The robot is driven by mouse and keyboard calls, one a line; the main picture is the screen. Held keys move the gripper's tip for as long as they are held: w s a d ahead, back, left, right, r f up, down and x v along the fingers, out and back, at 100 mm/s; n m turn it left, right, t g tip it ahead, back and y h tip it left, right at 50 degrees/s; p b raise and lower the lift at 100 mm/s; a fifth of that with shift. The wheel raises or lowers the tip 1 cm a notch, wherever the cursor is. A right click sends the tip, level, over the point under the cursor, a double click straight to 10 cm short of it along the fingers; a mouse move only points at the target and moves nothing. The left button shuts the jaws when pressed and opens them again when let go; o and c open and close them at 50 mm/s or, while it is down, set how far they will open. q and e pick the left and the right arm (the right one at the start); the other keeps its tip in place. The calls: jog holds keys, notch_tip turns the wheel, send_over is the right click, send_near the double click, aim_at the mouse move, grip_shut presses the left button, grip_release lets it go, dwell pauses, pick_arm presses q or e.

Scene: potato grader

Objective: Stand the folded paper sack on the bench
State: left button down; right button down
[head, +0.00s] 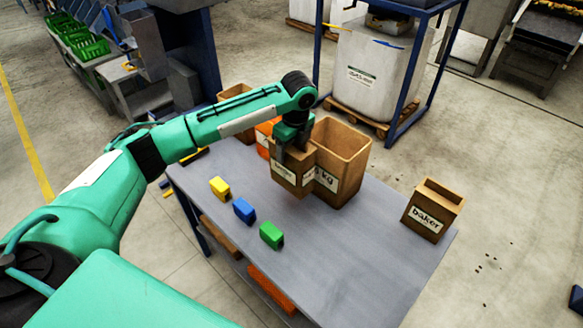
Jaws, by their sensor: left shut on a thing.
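My left gripper (291,148) reaches in from the left and is shut on a small brown box with a white label (287,180). It holds the box over the bench (328,248); whether the box touches the top is hard to tell. Right behind it stands a larger, open-topped brown paper sack (345,160), upright, its label ending in "kg". The held box hides part of this sack's front and label. I cannot tell whether they touch. My right gripper is not in view.
A brown box labelled "baker" (427,223) stands at the bench's right end. Yellow (219,187), blue (244,210) and green (271,234) blocks line the left side. An orange thing (265,136) and another brown container (234,92) are behind my arm. The front right of the bench is clear.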

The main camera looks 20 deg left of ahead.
aim_at(295, 145)
pick_arm(q)
jog(key=shift+f+p, duration=0.85)
jog(key=shift+f, duration=3.65)
jog(key=shift+c, duration=1.6)
grip_release()
jog(key=r+b, duration=0.1)
jog(key=r, duration=0.3)
jog(key=d+r, duration=0.1)
jog(key=r, duration=0.3)
jog(key=r+b, duration=0.1)
jog(key=r, duration=0.3)
jog(key=shift+s+d+b, duration=0.25)
jog(key=shift+s+b, duration=0.05)
